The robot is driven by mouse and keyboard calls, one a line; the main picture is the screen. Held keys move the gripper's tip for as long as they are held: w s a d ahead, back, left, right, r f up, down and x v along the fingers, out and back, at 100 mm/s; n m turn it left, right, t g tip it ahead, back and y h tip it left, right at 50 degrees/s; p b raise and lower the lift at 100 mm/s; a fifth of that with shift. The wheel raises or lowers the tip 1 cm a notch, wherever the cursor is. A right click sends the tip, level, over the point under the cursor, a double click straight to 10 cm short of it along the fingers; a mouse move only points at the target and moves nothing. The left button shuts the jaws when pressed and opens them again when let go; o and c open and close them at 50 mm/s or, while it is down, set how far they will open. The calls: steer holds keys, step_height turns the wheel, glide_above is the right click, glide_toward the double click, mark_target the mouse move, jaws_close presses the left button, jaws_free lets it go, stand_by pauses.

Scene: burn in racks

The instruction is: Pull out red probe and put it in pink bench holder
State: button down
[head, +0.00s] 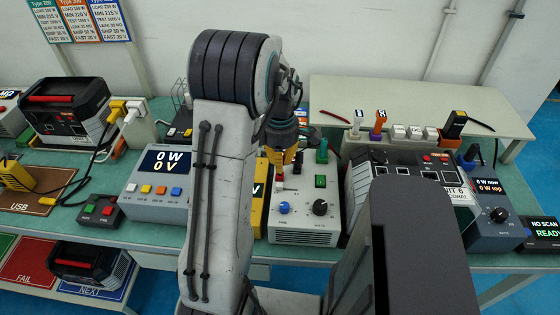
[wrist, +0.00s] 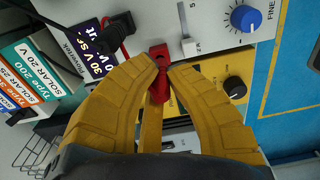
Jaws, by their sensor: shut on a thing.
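The red probe (wrist: 159,54) is in the wrist view, between the yellow fingertips of my gripper (wrist: 163,68). The fingers are closed on it, and part of it shows below the tips. It is by the front panel of a white instrument (wrist: 216,20); I cannot tell whether it is still seated there. In the head view my gripper (head: 281,160) is partly hidden behind my arm, above the white box with a blue and a black knob (head: 305,222). I cannot make out a pink bench holder in either view.
A grey meter (head: 160,190) reading 0 W and 0 V stands left of my arm. A dark unit (head: 400,165) and a blue meter (head: 490,205) stand to the right. Cables lie around the bench.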

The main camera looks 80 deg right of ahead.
steer(key=shift+r, duration=0.3)
steer(key=shift+r+p, duration=0.85)
steer(key=shift+d, duration=0.1)
